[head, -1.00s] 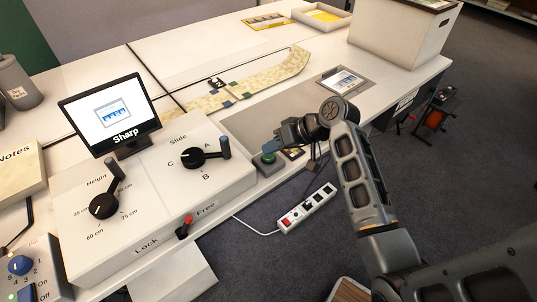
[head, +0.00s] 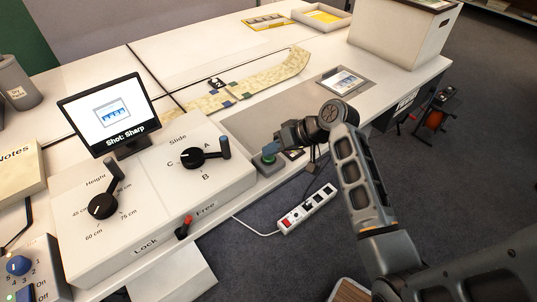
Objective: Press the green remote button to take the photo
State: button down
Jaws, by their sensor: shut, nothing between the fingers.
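The green remote button (head: 268,158) sits on a small grey base near the front edge of the table, right of the control box. The monitor (head: 112,115) on the left shows a small picture and the words "Shot: Sharp".
The control box (head: 150,205) has Height and Slide knobs and a red-tipped Lock/Free lever (head: 184,228). A power strip (head: 307,208) lies below the table edge. A white box (head: 400,40) stands at the back right. A map strip (head: 255,82) lies behind my gripper.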

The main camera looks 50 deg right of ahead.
aim_at(272, 157)
jog(key=shift+r, duration=0.1)
jog(key=shift+r+p, duration=0.8)
jog(key=shift+p, duration=0.15)
notch_tip(272, 157, up, 5)
jog(key=p, duration=0.4)
jog(key=shift+p, duration=0.35)
dwell(0.4)
